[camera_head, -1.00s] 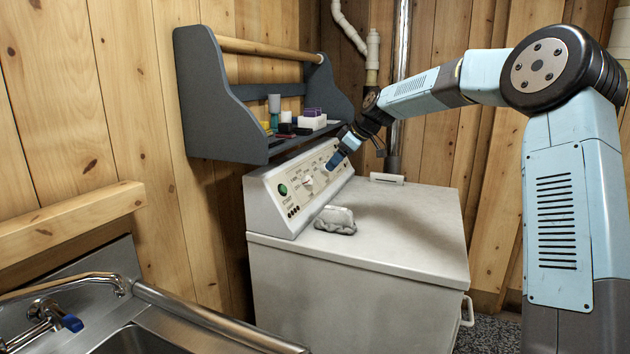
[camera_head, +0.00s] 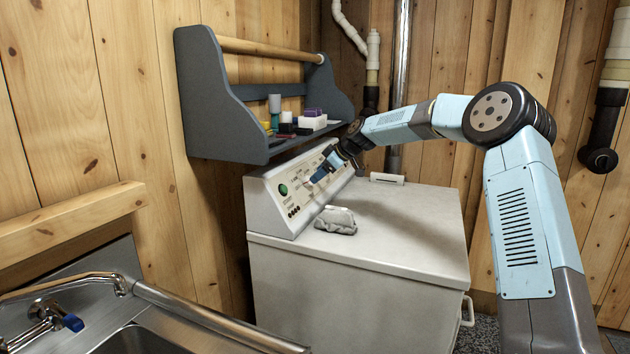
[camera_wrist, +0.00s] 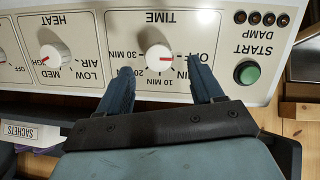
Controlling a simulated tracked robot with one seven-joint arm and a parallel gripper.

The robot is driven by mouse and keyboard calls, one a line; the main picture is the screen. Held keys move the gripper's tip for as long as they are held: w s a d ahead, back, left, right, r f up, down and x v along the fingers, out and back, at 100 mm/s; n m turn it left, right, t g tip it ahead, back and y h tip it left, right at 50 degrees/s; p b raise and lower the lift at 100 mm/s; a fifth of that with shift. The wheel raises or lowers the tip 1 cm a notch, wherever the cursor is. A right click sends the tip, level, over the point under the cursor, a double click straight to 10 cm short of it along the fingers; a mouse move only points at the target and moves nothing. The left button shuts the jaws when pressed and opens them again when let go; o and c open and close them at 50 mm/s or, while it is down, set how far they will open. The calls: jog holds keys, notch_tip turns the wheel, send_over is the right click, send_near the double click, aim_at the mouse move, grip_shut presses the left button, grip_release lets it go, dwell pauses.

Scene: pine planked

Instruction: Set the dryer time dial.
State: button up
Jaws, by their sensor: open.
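The TIME dial (camera_wrist: 160,57) is a white round knob with a red line on the dryer's control panel (camera_head: 292,190). The wrist view shows the panel upside down. The red line lies level, in line with the OFF mark at right; the minute marks run below and left. My gripper (camera_wrist: 160,64) is open, one blue finger on each side of the dial in the wrist view. I cannot tell whether the fingers touch it. In the head view my gripper (camera_head: 319,175) is at the panel and covers much of the dial area.
The HEAT dial (camera_wrist: 55,57) is left of the TIME dial in the wrist view, and the green START button (camera_wrist: 247,73) is right. A grey crumpled cloth (camera_head: 336,220) lies on the dryer top (camera_head: 400,235). A grey shelf (camera_head: 215,110) with small items hangs above the panel.

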aim_at(308, 181)
jog(key=shift+x, duration=2.2)
jog(key=shift+c, duration=0.4)
